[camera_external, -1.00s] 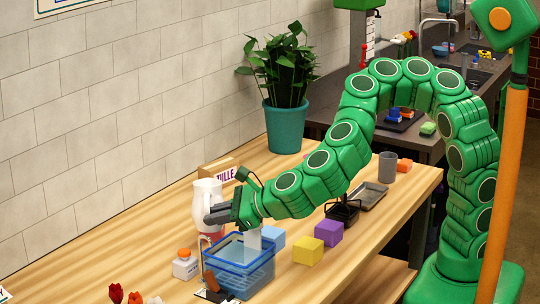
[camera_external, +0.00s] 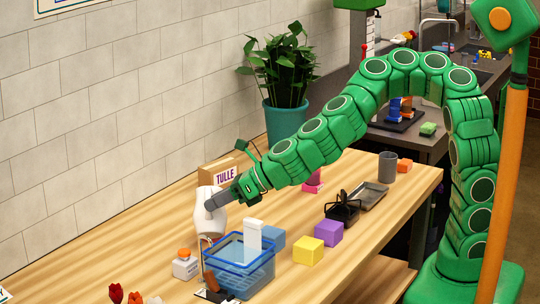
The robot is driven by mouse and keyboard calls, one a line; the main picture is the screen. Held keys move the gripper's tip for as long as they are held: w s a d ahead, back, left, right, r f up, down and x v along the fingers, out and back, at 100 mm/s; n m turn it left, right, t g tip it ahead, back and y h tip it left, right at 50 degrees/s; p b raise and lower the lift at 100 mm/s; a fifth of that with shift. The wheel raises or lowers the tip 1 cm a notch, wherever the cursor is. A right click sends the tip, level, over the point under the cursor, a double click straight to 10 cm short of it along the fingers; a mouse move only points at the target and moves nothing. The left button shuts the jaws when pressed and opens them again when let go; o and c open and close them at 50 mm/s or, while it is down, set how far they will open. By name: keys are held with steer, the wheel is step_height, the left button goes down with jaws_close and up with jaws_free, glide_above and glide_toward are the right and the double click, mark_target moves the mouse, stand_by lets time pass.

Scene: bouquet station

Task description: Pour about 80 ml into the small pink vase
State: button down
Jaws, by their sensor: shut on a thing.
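My gripper (camera_external: 218,200) is shut on a white pitcher (camera_external: 208,222) and holds it over the left part of the wooden table, beside the blue basket. The pitcher looks tilted, and its lower end is close to the table; I cannot tell if it touches. No stream of liquid is visible. A small pink object (camera_external: 314,183) stands behind my arm, partly covered by it; I cannot tell if it is the small pink vase. No other pink vase is clear in view.
A clear blue basket (camera_external: 238,280) holding a white upright piece (camera_external: 252,235) stands in front of the pitcher. A white box with an orange top (camera_external: 185,266), yellow block (camera_external: 308,251), purple block (camera_external: 329,232), TULLE box (camera_external: 222,174) and grey cup (camera_external: 387,167) stand around it.

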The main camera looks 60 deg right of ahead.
mark_target(218, 210)
steer(key=shift+w+d+r+m+g+y, duration=0.2)
steer(key=shift+d+r+m+y, duration=0.1)
steer(key=shift+r, duration=0.15)
steer(key=shift+w+d+r+m+g+y, duration=0.2)
steer(key=shift+r+m, duration=0.1)
steer(key=shift+r, duration=0.15)
steer(key=shift+w+d+r+m+y+p, duration=0.2)
steer(key=shift+d+r+m+y+p, duration=0.1)
steer(key=shift+r+y+p, duration=0.15)
steer(key=shift+w+d+r+m+y+p, duration=0.15)
steer(key=shift+d+r+m+y+p, duration=0.15)
steer(key=shift+r, duration=0.2)
stand_by(0.6)
steer(key=shift+w+d+r+m+g+y+p, duration=0.25)
steer(key=shift+w+d+r+m+g+p, duration=0.15)
steer(key=shift+p, duration=1)
stand_by(0.6)
steer(key=shift+w+d+r+m+y+p, duration=0.25)
steer(key=shift+d+p, duration=0.2)
steer(key=shift+p, duration=0.25)
steer(key=shift+w+d+r+m+y+p, duration=0.2)
steer(key=shift+w+d+p, duration=0.15)
steer(key=shift+p, duration=0.35)
